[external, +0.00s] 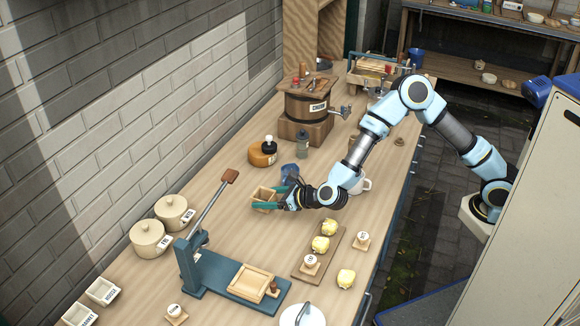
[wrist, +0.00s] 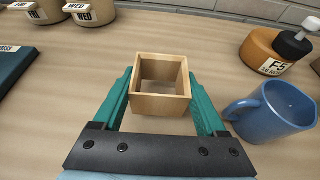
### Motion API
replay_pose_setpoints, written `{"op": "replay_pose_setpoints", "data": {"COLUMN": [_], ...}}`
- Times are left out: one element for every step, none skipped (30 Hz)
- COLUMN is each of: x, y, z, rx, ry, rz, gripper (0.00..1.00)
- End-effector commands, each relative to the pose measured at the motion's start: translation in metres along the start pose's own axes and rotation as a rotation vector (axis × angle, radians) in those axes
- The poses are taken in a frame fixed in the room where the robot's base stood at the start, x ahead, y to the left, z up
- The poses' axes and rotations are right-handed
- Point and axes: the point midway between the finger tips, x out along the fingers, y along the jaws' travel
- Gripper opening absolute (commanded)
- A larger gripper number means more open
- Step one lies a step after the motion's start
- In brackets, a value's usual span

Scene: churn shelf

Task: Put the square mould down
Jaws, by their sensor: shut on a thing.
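The square mould (wrist: 161,104) is a small open wooden box frame, held between the two green fingers of my gripper (wrist: 160,100) in the wrist view. In the external view, the mould (external: 264,195) is at the tip of my gripper (external: 272,202), over the middle of the wooden counter. The fingers are shut on its two sides. I cannot tell whether its bottom touches the counter or hangs just above it.
A blue mug (wrist: 272,112) stands close to the right finger in the wrist view. An orange jar (external: 262,153) stands behind. A blue press (external: 215,275), lidded pots (external: 150,238) and a board with yellow pats (external: 318,257) stand nearer. Bare counter lies left of the mould.

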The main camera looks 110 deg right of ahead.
Motion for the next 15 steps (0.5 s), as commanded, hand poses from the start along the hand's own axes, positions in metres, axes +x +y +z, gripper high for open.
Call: {"op": "replay_pose_setpoints", "data": {"x": [0.0027,0.0041,0.0053,0.0057,0.0058,0.0057,0.0057,0.0057,0.0058,0.0058,0.0061,0.0065,0.0069,0.0072,0.0067], "y": [-0.0001,0.0000,0.0000,-0.0001,-0.0002,-0.0002,-0.0002,-0.0002,-0.0002,-0.0002,-0.0002,-0.0002,-0.0002,-0.0002,-0.0001], "z": [-0.0075,-0.0106,-0.0133,-0.0140,-0.0140,-0.0137,-0.0136,-0.0137,-0.0137,-0.0139,-0.0144,-0.0156,-0.0165,-0.0172,-0.0160], "rx": [-0.002,-0.002,-0.001,0.000,0.000,0.000,0.000,0.000,0.000,0.000,0.000,0.000,0.000,0.000,0.000], "ry": [0.004,0.003,0.002,0.001,0.000,0.000,0.000,0.000,0.000,0.000,0.000,0.000,0.000,0.000,0.000], "rz": [0.000,0.000,0.000,0.000,0.000,0.000,0.000,0.000,0.000,0.000,0.000,0.000,0.000,0.000,0.000], "gripper": [0.20,0.20,0.20,0.20,0.20,0.20,0.20,0.20,0.20,0.20,0.20,0.20,0.20,0.20,0.78]}}
